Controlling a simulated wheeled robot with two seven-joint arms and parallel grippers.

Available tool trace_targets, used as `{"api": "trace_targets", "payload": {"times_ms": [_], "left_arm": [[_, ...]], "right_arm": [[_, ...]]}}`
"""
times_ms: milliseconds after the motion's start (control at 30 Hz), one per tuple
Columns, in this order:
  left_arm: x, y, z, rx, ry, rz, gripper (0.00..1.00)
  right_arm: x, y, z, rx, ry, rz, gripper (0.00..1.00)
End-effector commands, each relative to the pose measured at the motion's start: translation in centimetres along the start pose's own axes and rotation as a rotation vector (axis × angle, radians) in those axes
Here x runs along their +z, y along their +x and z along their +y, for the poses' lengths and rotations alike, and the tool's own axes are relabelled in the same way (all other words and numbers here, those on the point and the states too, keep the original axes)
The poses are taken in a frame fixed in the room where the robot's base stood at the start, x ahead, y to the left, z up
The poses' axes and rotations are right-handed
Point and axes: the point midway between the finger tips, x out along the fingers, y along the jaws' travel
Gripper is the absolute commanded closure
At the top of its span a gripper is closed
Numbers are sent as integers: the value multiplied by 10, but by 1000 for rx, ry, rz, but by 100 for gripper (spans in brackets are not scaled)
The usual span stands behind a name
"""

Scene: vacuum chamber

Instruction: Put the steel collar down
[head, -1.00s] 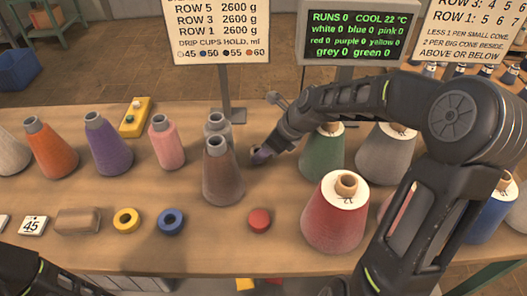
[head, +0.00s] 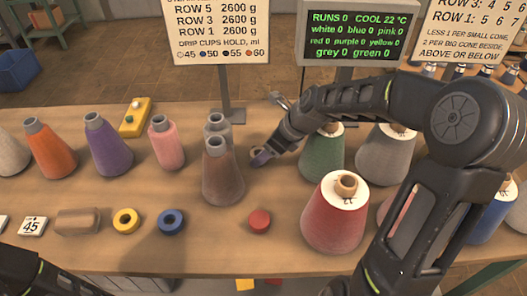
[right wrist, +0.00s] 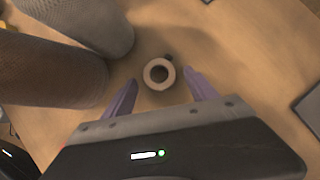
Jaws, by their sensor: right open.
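The steel collar (right wrist: 159,87) is a small pale ring with a dark hole. In the right wrist view it sits upright on the wooden table between the purple fingers of my right gripper (right wrist: 160,78), with a gap on each side. My right gripper is open and also shows in the head view (head: 259,158), low over the table just right of the brown cone. Its fingers partly hide the collar there. Only a dark part of my left arm shows at the lower left of the head view; its gripper is out of sight.
The brown cone (head: 222,182) and a grey cone behind it stand close left of my right gripper. A green cone (head: 322,158) and a red cone (head: 336,215) stand to the right. A red disc (head: 259,220) lies in front. A sign post (head: 227,95) stands behind.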

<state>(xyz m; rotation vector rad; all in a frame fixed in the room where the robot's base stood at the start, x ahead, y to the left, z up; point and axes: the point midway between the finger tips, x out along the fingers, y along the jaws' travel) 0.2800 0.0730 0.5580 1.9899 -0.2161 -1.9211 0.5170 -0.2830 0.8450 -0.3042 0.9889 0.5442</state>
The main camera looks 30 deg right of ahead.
Motion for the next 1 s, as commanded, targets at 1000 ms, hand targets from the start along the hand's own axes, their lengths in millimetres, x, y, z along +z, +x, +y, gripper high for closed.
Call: {"api": "trace_targets", "payload": {"times_ms": [1000], "left_arm": [[0,-3,1,0,0,0,30]], "right_arm": [[0,-109,0,1,-1,-1,33]]}}
